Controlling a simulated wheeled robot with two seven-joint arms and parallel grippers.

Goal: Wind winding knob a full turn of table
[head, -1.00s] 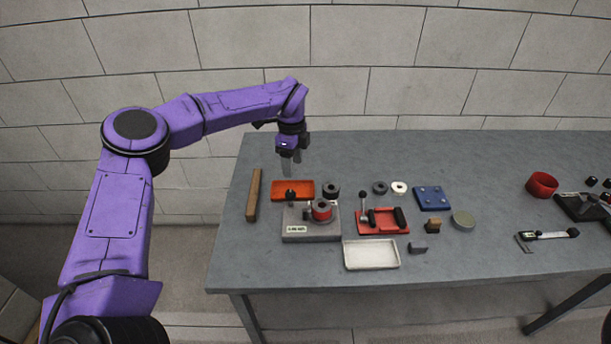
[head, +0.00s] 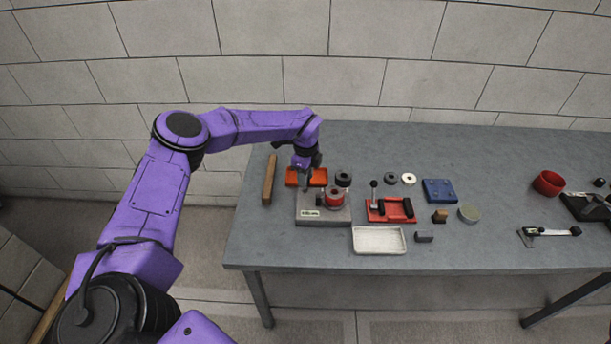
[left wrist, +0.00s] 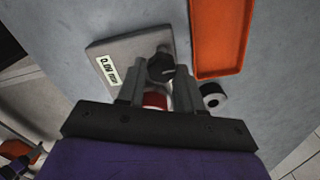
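The winding fixture is a grey block (head: 335,219) with a small label on its front, on the left part of the table (head: 480,240). It also shows in the left wrist view (left wrist: 110,55). A red spool (head: 335,200) stands on the block. The dark winding knob (left wrist: 160,68) shows between my left gripper's fingertips in the left wrist view. My left gripper (head: 307,178) is low over the block's back left corner, pointing down. Its fingers (left wrist: 158,84) are apart on either side of the knob. I cannot tell whether they touch it. My right gripper is not in view.
An orange tray (head: 292,178) lies just behind the block, with a black ring (head: 343,178) beside it. A wooden bar (head: 269,180) lies left. A red fixture with a lever (head: 390,215) and a white tray (head: 380,240) stand close right and front.

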